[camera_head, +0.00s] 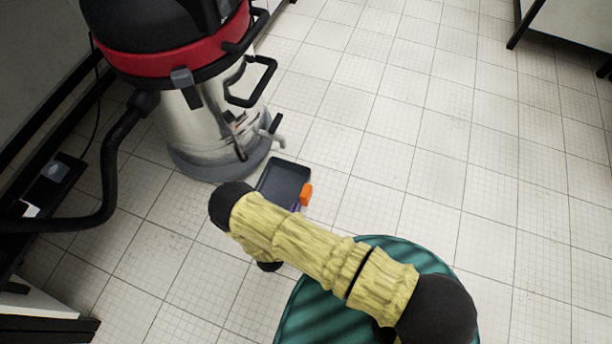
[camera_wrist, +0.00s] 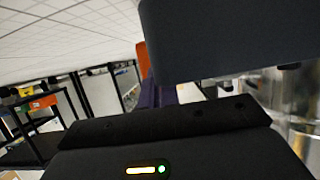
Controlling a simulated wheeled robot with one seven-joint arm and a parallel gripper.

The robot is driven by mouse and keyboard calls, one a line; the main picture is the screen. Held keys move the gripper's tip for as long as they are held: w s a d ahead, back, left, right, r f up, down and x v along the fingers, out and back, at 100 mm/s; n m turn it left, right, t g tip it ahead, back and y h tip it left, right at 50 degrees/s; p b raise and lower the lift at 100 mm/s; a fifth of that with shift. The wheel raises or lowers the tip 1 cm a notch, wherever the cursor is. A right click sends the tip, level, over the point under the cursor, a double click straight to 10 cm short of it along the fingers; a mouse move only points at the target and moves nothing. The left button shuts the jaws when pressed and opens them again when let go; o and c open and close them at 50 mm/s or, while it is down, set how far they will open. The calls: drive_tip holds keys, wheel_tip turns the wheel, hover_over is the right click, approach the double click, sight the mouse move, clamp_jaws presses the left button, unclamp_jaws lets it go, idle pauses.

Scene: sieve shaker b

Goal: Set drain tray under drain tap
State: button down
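The drain tray (camera_head: 284,181) is a dark, shallow rectangular tray with an orange grip (camera_head: 306,194) at its right side. It is beside the base of the steel vacuum, just below the drain tap (camera_head: 272,134) in the head view. I cannot tell how high it is above the floor. My gripper (camera_head: 296,207) is mostly hidden behind my arm; only a bit of purple finger shows by the orange grip. In the wrist view the tray (camera_wrist: 235,40) fills the upper right, and my purple fingers (camera_wrist: 172,94) appear closed at its orange part (camera_wrist: 143,62).
The vacuum (camera_head: 205,125) has a steel drum, red band and black head. Its black hose (camera_head: 110,175) curves along the left. Dark equipment stands at the left edge. The tiled floor (camera_head: 430,140) to the right is clear. Table legs (camera_head: 522,25) show at top right.

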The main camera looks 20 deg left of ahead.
sight(309, 179)
drive_tip(key=w+b, duration=0.1)
drive_tip(key=w, duration=0.3)
drive_tip(key=w+b, duration=0.2)
drive_tip(key=w, duration=0.2)
drive_tip(key=w+d+b, duration=0.1)
drive_tip(key=w, duration=0.3)
drive_tip(key=shift+w+f+b, duration=0.1)
drive_tip(key=shift+f+b, duration=0.05)
drive_tip(key=shift+b, duration=0.15)
drive_tip(key=shift+w, duration=0.25)
drive_tip(key=shift+w, duration=0.15)
drive_tip(key=f+b, duration=0.1)
drive_tip(key=w+f+b, duration=0.1)
drive_tip(key=b, duration=0.1)
drive_tip(key=shift+f, duration=0.15)
drive_tip(key=shift+f+b, duration=0.35)
drive_tip(key=shift+f, duration=0.2)
